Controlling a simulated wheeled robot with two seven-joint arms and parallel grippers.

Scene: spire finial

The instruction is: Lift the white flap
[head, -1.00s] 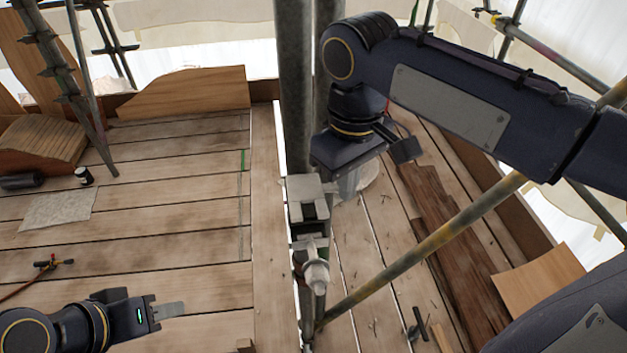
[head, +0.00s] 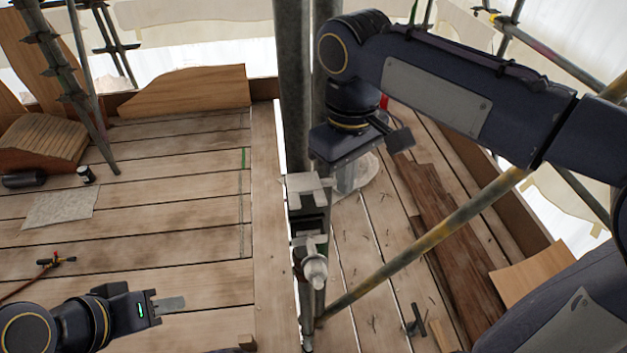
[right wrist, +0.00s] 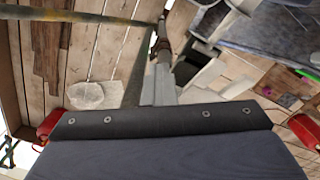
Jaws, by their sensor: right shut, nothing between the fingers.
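A pale grey-white plate (head: 304,186), which I take to be the white flap, is at the top of a small fitting by the upright pole. A dark recess shows below it. In the right wrist view, pale pieces (right wrist: 207,78) appear right of the fingers. My right gripper (head: 345,178) points down just right of the plate, its fingers shut and empty. They also show in the right wrist view (right wrist: 160,88). I cannot tell whether they touch the plate. My left gripper (head: 170,305) is low at the left, away from the flap; its finger gap is unclear.
A thick upright pole (head: 295,90) stands behind the fitting. A pale knob (head: 315,270) is below the plate. A diagonal pole (head: 430,245) crosses the right side. A whitish sheet (head: 366,172) lies behind the right fingers.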

